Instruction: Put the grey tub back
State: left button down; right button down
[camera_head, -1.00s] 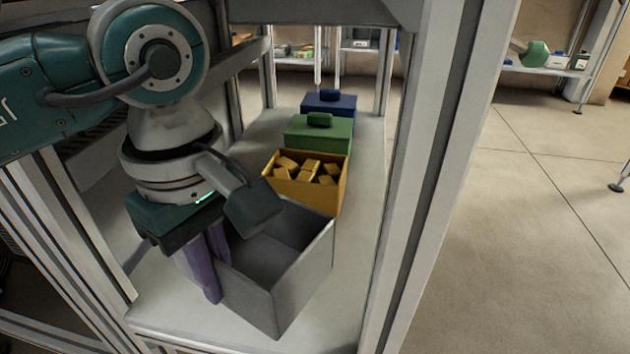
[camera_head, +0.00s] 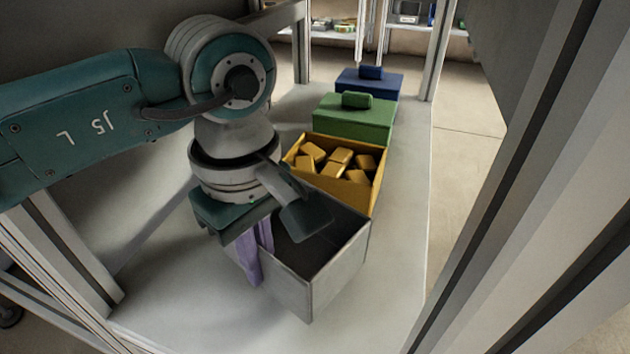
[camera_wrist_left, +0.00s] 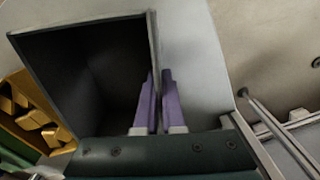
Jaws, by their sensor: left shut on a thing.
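The grey tub (camera_head: 335,265) is an open, empty box at the near end of the row on the shelf (camera_head: 398,285). My left gripper (camera_head: 256,262) is shut on the tub's left wall, with its purple fingers on either side of that wall. In the left wrist view the fingers (camera_wrist_left: 160,105) pinch the wall, and the dark inside of the tub (camera_wrist_left: 90,75) shows to the left. The tub is close to the yellow bin; I cannot tell whether they touch or whether the tub rests on the shelf. My right gripper is not in view.
Behind the tub stand a yellow bin (camera_head: 366,193) holding several yellow blocks, a green lidded box (camera_head: 350,122) and a blue lidded box (camera_head: 375,84). Frame posts stand on both sides, a wide one (camera_head: 540,190) at right. The shelf is bare left and in front.

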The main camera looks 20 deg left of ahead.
pick_arm(q)
notch_tip(320, 180, down, 3)
jog(key=shift+b, duration=0.65)
jog(key=shift+s, duration=0.1)
jog(key=shift+f, duration=0.1)
jog(key=c, duration=1.5)
grip_release()
jog(key=shift+f, duration=0.1)
jog(key=o, duration=0.5)
